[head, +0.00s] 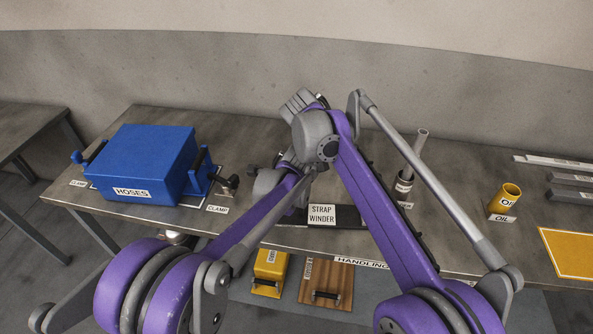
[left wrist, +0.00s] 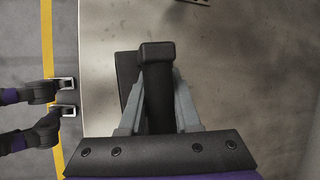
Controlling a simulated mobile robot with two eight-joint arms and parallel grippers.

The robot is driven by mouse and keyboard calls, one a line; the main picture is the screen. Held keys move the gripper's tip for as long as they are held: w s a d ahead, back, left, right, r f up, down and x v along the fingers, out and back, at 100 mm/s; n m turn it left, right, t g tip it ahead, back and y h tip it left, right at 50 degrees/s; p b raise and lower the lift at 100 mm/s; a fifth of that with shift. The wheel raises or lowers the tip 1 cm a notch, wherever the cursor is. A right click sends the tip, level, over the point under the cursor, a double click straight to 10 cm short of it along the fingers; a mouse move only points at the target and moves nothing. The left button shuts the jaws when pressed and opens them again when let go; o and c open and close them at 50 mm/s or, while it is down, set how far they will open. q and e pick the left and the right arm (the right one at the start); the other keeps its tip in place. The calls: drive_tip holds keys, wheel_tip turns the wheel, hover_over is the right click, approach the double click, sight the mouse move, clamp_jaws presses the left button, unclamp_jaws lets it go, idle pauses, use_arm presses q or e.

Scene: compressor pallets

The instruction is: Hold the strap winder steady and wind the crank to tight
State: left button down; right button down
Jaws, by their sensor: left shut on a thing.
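The strap winder (head: 352,215) shows in the head view as a dark base behind its white label (head: 322,216), near the front of the bench. My arms cover most of it, and I cannot make out the crank. In the left wrist view my left gripper (left wrist: 158,100) has its grey fingers on both sides of a black post with a wider block on top (left wrist: 156,54), seemingly the winder's grip. It is shut on this post. My right arm rises behind the winder's label; its grey wrist end (head: 298,103) shows, but its fingertips cannot be made out.
A blue HOSES box (head: 150,160) with black-handled clamps stands at left on the bench (head: 455,190). To the right are a grey rod (head: 419,147) in a dark holder, a yellow OIL cup (head: 505,198) and grey bars.

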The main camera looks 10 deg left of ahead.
use_arm(q)
drive_tip(key=c, duration=0.5)
unclamp_jaws()
drive_tip(key=shift+c, duration=0.2)
drive_tip(key=shift+r, duration=0.1)
